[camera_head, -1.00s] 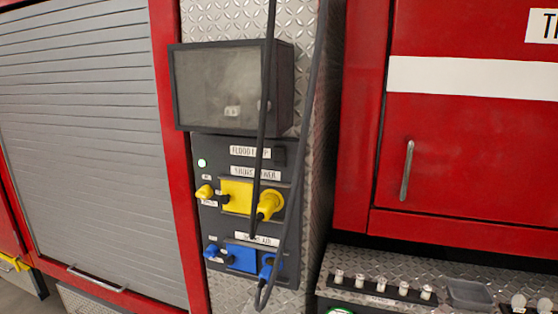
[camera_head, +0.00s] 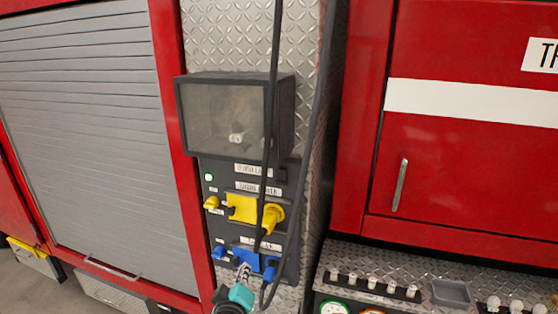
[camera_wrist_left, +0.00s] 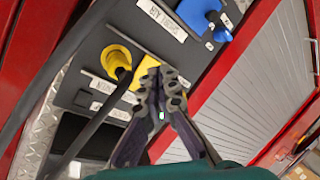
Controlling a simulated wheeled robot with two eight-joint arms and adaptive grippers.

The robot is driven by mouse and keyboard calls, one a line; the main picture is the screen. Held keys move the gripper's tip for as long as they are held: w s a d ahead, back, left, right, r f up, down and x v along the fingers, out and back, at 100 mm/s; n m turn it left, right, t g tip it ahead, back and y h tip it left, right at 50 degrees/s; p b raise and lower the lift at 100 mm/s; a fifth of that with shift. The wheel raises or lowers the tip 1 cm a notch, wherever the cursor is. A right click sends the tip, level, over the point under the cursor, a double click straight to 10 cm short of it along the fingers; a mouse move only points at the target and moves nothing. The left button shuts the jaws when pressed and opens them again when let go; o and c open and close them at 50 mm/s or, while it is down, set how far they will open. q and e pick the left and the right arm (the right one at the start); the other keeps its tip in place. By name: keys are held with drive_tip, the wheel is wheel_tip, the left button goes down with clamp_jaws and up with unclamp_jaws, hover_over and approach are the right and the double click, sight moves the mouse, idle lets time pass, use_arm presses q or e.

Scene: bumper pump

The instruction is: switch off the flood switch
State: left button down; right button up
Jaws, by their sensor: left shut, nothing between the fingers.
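A dark control panel (camera_head: 234,187) sits under a glass-fronted lamp box (camera_head: 222,115). Its top label (camera_head: 253,170) is blurred here, with a small dark block (camera_head: 281,174) at its right that may be the flood switch; its position cannot be told. A small green light (camera_head: 209,177) glows at the panel's left. My left gripper (camera_head: 244,270) is shut and empty, in front of the lower panel by the blue socket. My right gripper is not in view.
A yellow plug (camera_head: 272,217) and a blue plug (camera_head: 270,267) stick out of the panel. Black cables (camera_head: 272,110) hang in front of it. A grey shutter (camera_head: 80,130) is at left, a red cabinet door (camera_head: 470,150) at right, and a row of small switches (camera_head: 372,283) lower right.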

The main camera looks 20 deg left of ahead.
sight(283, 173)
use_arm(q)
drive_tip(key=w+d+r+n+t+h+p, duration=0.1)
drive_tip(key=d+r+n+t+h+p, duration=0.1)
drive_tip(key=r+p, duration=0.3)
drive_tip(key=w+d+r+n+t+h+p, duration=0.1)
drive_tip(key=r+p, duration=0.4)
drive_tip(key=r, duration=0.6)
drive_tip(key=shift+w+d+r+n+t+h+p, duration=0.4)
drive_tip(key=shift+w+d+n+t, duration=0.15)
drive_tip(key=shift+n+t, duration=0.55)
drive_tip(key=shift+w, duration=0.1)
drive_tip(key=w, duration=0.4)
drive_tip(key=w+r, duration=0.1)
drive_tip(key=w, duration=0.8)
drive_tip(key=shift+w+r+p, duration=0.3)
drive_tip(key=shift+w+r, duration=0.05)
drive_tip(key=shift+w+a+r, duration=0.1)
drive_tip(key=shift+w+r, duration=0.05)
drive_tip(key=shift+w, duration=0.15)
drive_tip(key=shift+s, duration=0.1)
